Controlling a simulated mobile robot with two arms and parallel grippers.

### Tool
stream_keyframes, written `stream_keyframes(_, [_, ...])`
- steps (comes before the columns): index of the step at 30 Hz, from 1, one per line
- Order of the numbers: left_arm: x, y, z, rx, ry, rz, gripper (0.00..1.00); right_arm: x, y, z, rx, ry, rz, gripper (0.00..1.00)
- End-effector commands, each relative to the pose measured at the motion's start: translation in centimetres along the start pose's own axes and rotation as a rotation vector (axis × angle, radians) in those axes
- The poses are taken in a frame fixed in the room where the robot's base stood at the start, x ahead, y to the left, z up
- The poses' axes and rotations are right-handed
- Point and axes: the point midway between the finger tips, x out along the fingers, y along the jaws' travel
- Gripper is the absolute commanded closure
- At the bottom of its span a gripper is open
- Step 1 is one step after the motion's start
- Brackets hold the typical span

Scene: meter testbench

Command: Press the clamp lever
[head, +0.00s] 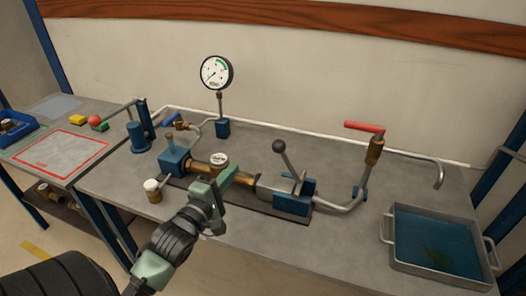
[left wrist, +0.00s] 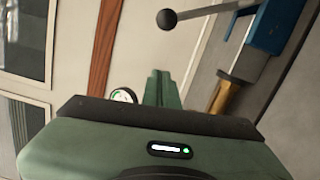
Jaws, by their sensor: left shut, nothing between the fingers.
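The clamp lever (head: 289,162) is a grey rod with a dark ball knob, tilted up and to the left above the blue clamp block (head: 291,205). In the left wrist view, the lever's knob (left wrist: 167,18) shows at the top, with the blue block (left wrist: 277,25) to its right. My green left gripper (head: 229,178) is shut and empty over the brass meter body, left of the lever and apart from it. My right gripper is not in view.
A brass meter (head: 218,160) sits in line with the clamp, partly hidden by my gripper. A pressure gauge (head: 216,72) stands behind. A red-handled valve (head: 365,127) and pipe stand right of the lever. A water tray (head: 440,267) is at the front right.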

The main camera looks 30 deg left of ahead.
Motion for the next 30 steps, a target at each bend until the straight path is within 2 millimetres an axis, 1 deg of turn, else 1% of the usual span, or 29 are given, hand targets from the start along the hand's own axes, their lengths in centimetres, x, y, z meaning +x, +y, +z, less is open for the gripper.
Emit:
stream_keyframes(5, [0.8,0.1,0.1,0.001,-0.001,0.001,1.00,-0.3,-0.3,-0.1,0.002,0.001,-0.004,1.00])
stream_keyframes(8, [2.1,0.3,0.1,0.001,-0.001,0.001,1.00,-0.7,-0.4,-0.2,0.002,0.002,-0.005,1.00])
stream_keyframes(18, [9.3,0.4,0.1,0.002,0.000,0.001,1.00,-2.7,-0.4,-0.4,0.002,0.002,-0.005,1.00])
stream_keyframes(20, [10.4,0.3,0.1,0.004,0.000,0.000,1.00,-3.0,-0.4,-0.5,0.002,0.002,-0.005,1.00])
stream_keyframes(21, [10.4,0.3,1.1,-0.003,-0.002,-0.002,1.00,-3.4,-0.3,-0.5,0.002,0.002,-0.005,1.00])
stream_keyframes(24, [10.6,0.2,2.5,-0.002,-0.001,-0.001,1.00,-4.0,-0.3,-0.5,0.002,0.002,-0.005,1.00])
stream_keyframes(30, [10.9,0.0,3.8,0.001,0.000,-0.002,1.00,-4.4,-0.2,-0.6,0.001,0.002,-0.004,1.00])
